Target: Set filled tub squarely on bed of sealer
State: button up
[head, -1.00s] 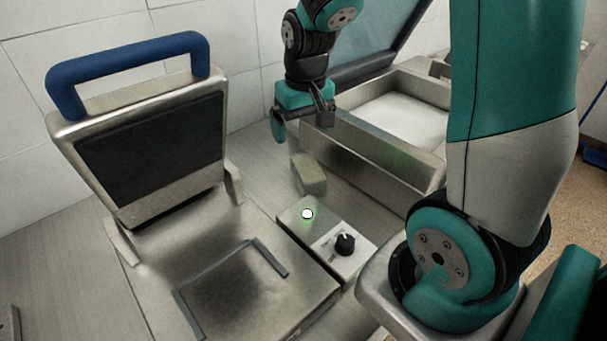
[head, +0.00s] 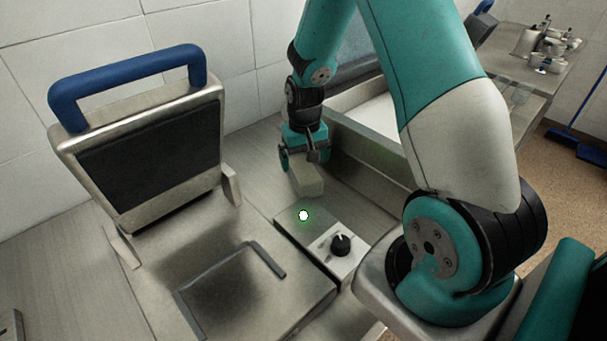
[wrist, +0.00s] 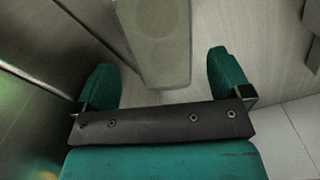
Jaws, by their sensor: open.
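The tub (head: 307,184) is a small grey-beige block-like container on the counter behind the control box. In the wrist view the tub (wrist: 158,40) lies ahead of and partly between my fingers, with a faint round mark on its top. Its filling cannot be made out. My gripper (head: 303,158) is open just above and behind the tub, hiding its far end. In the wrist view my gripper (wrist: 164,68) shows a finger on each side, apart from the tub. The sealer (head: 150,150) has its blue-handled lid raised. Its bed (head: 225,290) is bare, with raised corner guides.
A control box (head: 318,238) with a lit button and black knob stands between bed and tub. A metal basin (head: 370,148) with a raised lid is at the back right. A tiled wall (head: 250,40) closes the back. A side table with bottles (head: 545,45) is farther right.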

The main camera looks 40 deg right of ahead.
aim_at(304, 168)
jog(key=shift+a+f+p, duration=0.1)
jog(key=shift+f+p, duration=0.75)
jog(key=shift+f, duration=1.75)
jog(key=c, duration=1.2)
jog(key=shift+c, duration=0.2)
jog(key=shift+r, duration=0.15)
